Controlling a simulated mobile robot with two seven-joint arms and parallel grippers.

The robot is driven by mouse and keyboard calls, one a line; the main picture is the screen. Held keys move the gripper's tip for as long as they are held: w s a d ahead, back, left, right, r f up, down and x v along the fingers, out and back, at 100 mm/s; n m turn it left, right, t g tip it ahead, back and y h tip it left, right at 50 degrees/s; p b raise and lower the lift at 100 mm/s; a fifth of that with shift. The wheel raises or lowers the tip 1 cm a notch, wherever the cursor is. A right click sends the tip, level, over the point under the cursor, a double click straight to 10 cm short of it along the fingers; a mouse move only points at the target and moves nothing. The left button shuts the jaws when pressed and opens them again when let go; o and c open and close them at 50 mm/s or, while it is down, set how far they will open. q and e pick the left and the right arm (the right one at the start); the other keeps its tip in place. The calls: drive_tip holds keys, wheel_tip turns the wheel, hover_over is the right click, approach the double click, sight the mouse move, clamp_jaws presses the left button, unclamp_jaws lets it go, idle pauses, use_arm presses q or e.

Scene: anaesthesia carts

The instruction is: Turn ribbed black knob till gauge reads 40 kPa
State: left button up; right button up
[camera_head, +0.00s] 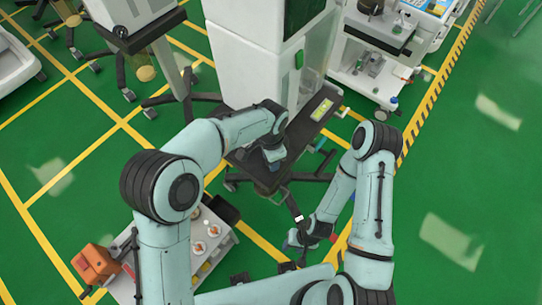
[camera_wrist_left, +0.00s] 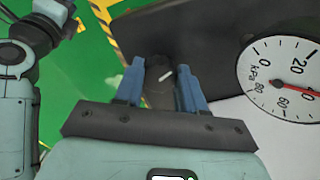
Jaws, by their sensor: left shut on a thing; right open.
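The ribbed black knob (camera_wrist_left: 158,94) sits between the two blue fingers of my left gripper (camera_wrist_left: 161,82) in the left wrist view; a white mark shows on it. The fingers are closed on its sides. The round white gauge (camera_wrist_left: 257,64) is at the right edge, partly cut off. Its red needle points right, between the 20 and the lower numbers, close to 40, over a partly covered label. In the head view my left gripper (camera_head: 272,156) is at the dark panel, hiding the knob. My right gripper (camera_head: 297,217) is open and empty in front of the panel.
The dark panel (camera_head: 307,122) juts from a white cabinet (camera_head: 240,65). A cart with shelves (camera_head: 355,80) stands behind to the right. A low tray with several round items (camera_head: 222,243) and an orange box (camera_head: 95,264) are at lower left. Green floor at right is clear.

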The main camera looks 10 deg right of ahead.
idle(0.3)
use_arm(q)
drive_tip(key=o, duration=1.1)
drive_tip(key=shift+c, duration=0.2)
wheel_tip(320, 180, up, 13)
drive_tip(key=p, duration=0.1)
drive_tip(key=shift+r, duration=0.2)
use_arm(e)
drive_tip(key=shift+w+r, duration=0.8)
drive_tip(key=shift+r, duration=0.15)
